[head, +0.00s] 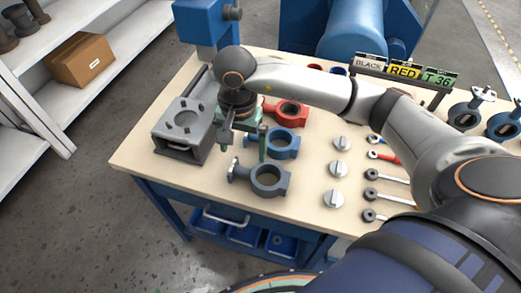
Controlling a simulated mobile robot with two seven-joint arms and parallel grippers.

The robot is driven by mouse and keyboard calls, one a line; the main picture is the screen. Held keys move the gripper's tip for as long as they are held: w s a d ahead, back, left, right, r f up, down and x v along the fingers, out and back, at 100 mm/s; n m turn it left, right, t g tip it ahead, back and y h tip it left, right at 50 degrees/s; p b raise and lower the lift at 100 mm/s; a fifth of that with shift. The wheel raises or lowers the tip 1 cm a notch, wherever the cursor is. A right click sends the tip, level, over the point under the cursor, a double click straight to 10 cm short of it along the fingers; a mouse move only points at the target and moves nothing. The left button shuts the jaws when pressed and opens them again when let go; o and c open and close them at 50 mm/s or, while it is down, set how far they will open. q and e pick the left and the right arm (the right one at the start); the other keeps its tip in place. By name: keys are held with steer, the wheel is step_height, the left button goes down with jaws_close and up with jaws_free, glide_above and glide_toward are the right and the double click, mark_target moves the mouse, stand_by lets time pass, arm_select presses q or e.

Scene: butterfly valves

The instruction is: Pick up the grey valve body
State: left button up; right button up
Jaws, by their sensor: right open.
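The grey valve body (284,184), a ring with a short neck and flange at its left, lies on the workbench (160,165) near the front edge. My right gripper (245,143) is open and empty, up and left of the grey ring. Its fingers point down between the grey fixture and the valve bodies, apart from the grey one as far as I can see. A blue valve body (292,145) and a red valve body (298,115) lie behind the grey one, partly hidden by my gripper. My left gripper is not in view.
A grey fixture (180,133) stands left of the gripper. Several silver discs (334,198) and handles (390,199) lie to the right. A sign rack (440,93) stands at the back right. Bare tabletop lies in front of the fixture.

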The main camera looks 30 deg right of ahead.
mark_target(243, 171)
step_height(243, 171, down, 10)
steer(key=shift+w+a+f+p, duration=0.1)
steer(key=shift+w+p, duration=0.05)
steer(key=shift+p, duration=0.25)
jaws_close()
stand_by(0.8)
